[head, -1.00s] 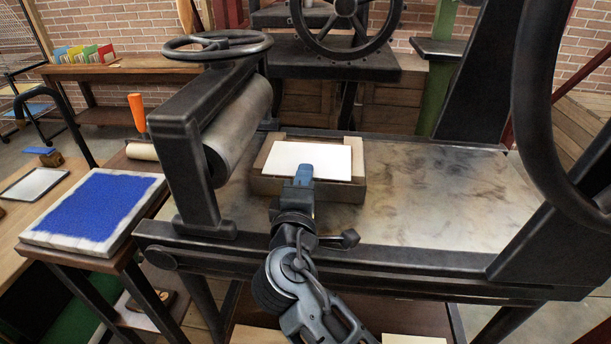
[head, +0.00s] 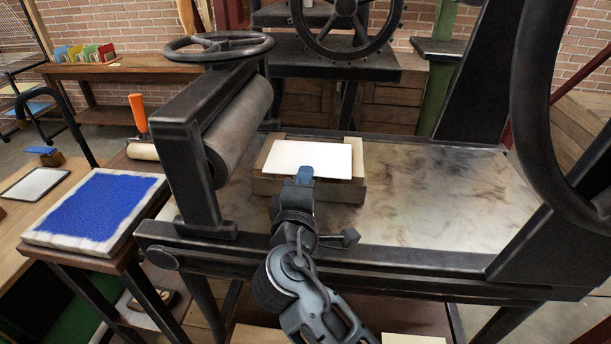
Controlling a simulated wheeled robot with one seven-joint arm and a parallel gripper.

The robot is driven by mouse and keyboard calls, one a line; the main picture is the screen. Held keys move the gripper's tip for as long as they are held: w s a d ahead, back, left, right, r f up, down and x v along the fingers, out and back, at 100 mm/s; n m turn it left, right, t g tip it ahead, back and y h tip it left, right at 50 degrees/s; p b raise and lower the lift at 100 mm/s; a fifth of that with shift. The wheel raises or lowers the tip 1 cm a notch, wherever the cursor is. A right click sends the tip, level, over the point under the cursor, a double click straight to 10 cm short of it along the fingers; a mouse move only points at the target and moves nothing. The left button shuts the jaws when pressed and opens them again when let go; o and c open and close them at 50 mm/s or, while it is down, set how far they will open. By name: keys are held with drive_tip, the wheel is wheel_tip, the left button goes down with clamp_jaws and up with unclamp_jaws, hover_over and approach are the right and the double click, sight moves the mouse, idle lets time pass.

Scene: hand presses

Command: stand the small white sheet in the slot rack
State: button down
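The small white sheet (head: 305,158) lies flat on top of a shallow tan-brown box (head: 345,190) on the press bed. My gripper (head: 304,174) is at the near edge of the sheet, with its blue tip overlapping that edge in the picture. The fingers are seen from behind and above, so their opening and any hold on the sheet are hidden. A small rack with blue, yellow, green and red upright pieces (head: 90,53) stands on the far-left bench; it looks like the slot rack, but its slots are too small to make out.
The press roller (head: 240,120) and its black frame (head: 188,165) stand close left of the box. A large handwheel (head: 540,110) stands at the right. The press bed (head: 440,190) is clear right of the box. A blue-inked slab (head: 95,207) sits on a stand at left.

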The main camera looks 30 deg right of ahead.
wheel_tip(320, 180, up, 2)
drive_tip(key=shift+r+p, duration=0.2)
drive_tip(key=shift+p, duration=0.4)
drive_tip(key=shift+s+a+r, duration=0.1)
drive_tip(key=r+p+v, duration=0.3)
drive_tip(key=v, duration=1.8)
drive_tip(key=shift+s+a, duration=0.25)
drive_tip(key=shift+s, duration=0.1)
idle(0.6)
